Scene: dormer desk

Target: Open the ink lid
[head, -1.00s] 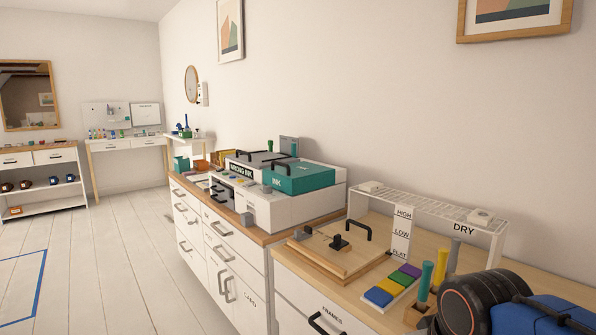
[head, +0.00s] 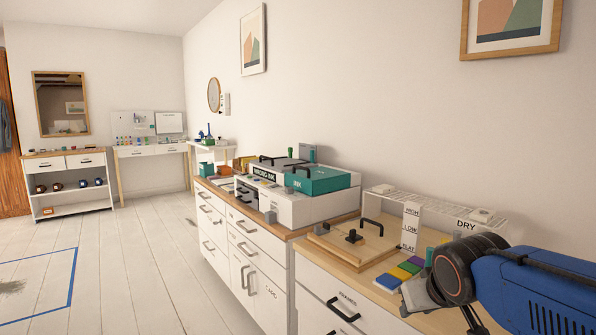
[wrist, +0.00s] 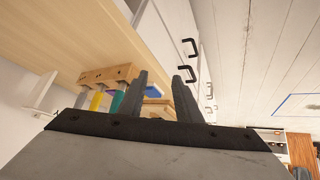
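The teal ink lid (head: 318,180), marked INK and fitted with a black handle, lies closed on a white box (head: 305,208) on the far cabinet. My gripper (wrist: 160,92) shows in the wrist view with its two dark fingers apart and nothing between them. In the head view my blue and black arm is at the lower right, beside the near cabinet and well away from the lid. The fingertips are mostly hidden in the head view.
A wooden board with a black handle (head: 345,247), colour blocks (head: 397,274) and a white DRY rack (head: 440,213) stand on the near cabinet. The floor (head: 150,255) at left is clear.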

